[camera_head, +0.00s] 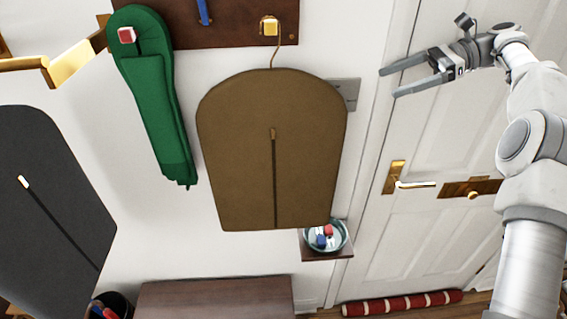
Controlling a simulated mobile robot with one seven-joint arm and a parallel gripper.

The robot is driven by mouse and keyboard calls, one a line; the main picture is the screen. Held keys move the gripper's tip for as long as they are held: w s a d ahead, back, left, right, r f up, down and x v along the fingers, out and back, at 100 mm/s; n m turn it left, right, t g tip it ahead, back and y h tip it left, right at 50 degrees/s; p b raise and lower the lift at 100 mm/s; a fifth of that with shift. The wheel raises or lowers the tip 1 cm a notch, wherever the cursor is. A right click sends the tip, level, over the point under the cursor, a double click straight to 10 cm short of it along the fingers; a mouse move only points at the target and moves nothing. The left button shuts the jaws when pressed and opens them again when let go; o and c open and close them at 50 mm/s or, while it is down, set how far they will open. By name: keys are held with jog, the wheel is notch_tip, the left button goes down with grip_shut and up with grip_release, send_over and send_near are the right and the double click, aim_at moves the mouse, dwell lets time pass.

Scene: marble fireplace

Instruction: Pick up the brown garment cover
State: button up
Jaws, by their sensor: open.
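The brown garment cover (235,150) hangs by a thin metal hook from a yellow-faced peg (269,27) on the dark wooden wall rack (225,30). It has a dark vertical zip down its lower middle. My gripper (388,83) is at the upper right, in front of the white door. Its two fingers are apart, point left, and have nothing between them. It is to the right of the cover and does not appear to touch it.
A green folded item (155,100) hangs left of the cover. A dark grey garment cover (45,200) is at far left. A small shelf (325,256) holds a bowl (340,247) below right. A dark bench (215,300) stands below. The door (400,270) has a brass handle (398,181).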

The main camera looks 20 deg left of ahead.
jog(key=b, duration=0.2)
send_near(320, 106)
jog(key=a+f, duration=0.1)
jog(key=a, duration=0.1)
jog(key=a+f, duration=0.1)
jog(key=shift+a+f, duration=0.35)
jog(key=shift+a, duration=0.05)
jog(key=shift+p+x, duration=0.4)
jog(key=shift+x, duration=2.5)
jog(key=shift+w, duration=0.1)
grip_shut()
